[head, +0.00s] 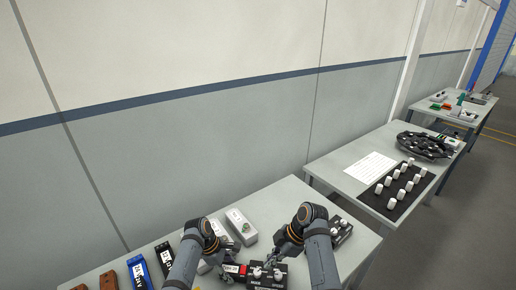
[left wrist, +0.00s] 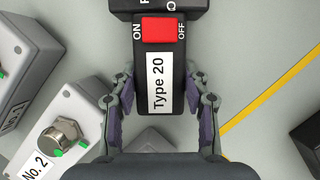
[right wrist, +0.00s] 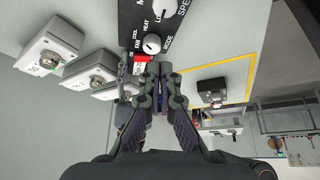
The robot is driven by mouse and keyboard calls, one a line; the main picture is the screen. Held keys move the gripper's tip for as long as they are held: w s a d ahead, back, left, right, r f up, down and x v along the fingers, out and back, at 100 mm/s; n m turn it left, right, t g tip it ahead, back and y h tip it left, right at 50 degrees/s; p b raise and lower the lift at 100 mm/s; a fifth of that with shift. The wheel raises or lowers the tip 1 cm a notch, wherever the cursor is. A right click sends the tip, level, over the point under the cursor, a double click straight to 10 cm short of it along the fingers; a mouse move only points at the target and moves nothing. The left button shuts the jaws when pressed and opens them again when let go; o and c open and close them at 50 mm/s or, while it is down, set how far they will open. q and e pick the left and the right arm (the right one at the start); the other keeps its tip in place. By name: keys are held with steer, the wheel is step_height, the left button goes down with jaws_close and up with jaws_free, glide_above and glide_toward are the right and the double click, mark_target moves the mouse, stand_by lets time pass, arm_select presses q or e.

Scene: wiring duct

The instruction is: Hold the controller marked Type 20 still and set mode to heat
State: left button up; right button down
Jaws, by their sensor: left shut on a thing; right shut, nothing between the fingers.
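The black controller (head: 283,281) marked Type 20 lies on the near table in the head view. In the left wrist view its white Type 20 label (left wrist: 158,88) and red ON/OFF switch (left wrist: 162,30) face the camera. My left gripper (left wrist: 161,95) is shut on the labelled end, one finger along each side. In the right wrist view the mode knob (right wrist: 152,44) is white, with COOL, FAN and HEAT lettering around it; its pointer direction is too small to tell. The speed knob (right wrist: 163,8) is beyond. My right gripper (right wrist: 156,70) is shut and empty, its tips close to the mode knob; contact is unclear.
Grey boxes with knobs, one marked No. 2 (left wrist: 52,145), stand beside the controller. Another black unit with white knobs (head: 341,231) is to the right. A blue block (head: 138,271) and other blocks are at the left. A second table (head: 345,185) stands further back.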

mark_target(267, 273)
steer(key=shift+w+f, duration=0.3)
steer(key=shift+f, duration=0.7)
steer(key=shift+w+f, duration=0.3)
steer(key=shift+f, duration=0.7)
steer(key=shift+w+f, duration=0.3)
steer(key=shift+f, duration=0.7)
steer(key=shift+s+a, duration=0.15)
steer(key=shift+a, duration=0.3)
